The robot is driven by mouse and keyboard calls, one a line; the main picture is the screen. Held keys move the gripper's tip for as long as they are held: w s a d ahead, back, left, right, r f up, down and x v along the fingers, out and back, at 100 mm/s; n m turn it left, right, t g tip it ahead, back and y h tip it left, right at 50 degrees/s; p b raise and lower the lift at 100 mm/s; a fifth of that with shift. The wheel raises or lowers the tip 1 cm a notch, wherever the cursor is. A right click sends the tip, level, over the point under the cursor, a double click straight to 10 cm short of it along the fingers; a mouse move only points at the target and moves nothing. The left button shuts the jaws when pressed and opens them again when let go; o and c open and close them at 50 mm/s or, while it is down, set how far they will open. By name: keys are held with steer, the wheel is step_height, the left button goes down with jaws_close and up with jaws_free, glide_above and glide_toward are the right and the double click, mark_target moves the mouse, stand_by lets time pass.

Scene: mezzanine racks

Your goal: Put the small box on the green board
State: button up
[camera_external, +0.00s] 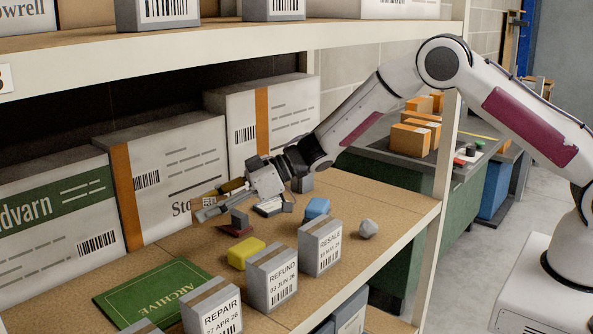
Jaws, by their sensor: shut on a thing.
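The small box (208,202) is brown with a pale printed label. It is held between the fingertips of my gripper (219,197), above the shelf in front of the large white cartons. My gripper is shut on it, and the fingers hide part of it. The green board (155,290) is flat, marked ARCHIVE, and lies at the front left of the shelf. The box is apart from the board, above and behind it in the picture. The visible top of the board is bare.
A yellow block (246,254), dark red piece (237,224), blue block (317,207) and grey faceted piece (368,228) lie on the shelf. Labelled boxes REPAIR (213,316), REFUND (272,279) and RESALE (320,247) stand along the front edge. An upper shelf (200,48) overhangs.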

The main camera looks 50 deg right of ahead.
steer(key=s+a+n+g+y, duration=0.1)
steer(key=s+a+n+g, duration=0.1)
steer(key=a, duration=0.8)
steer(key=shift+s+f+n+g+y, duration=0.3)
steer(key=shift+s+f+n+g, duration=0.15)
steer(key=shift+s, duration=0.3)
steer(key=shift+f, duration=0.1)
glide_above(190, 287)
steer(key=shift+t, duration=0.25)
steer(key=shift+f, duration=3.05)
steer(key=shift+f, duration=1.85)
steer(key=shift+f, duration=0.15)
steer(key=o, duration=1.1)
steer(key=shift+o, duration=0.2)
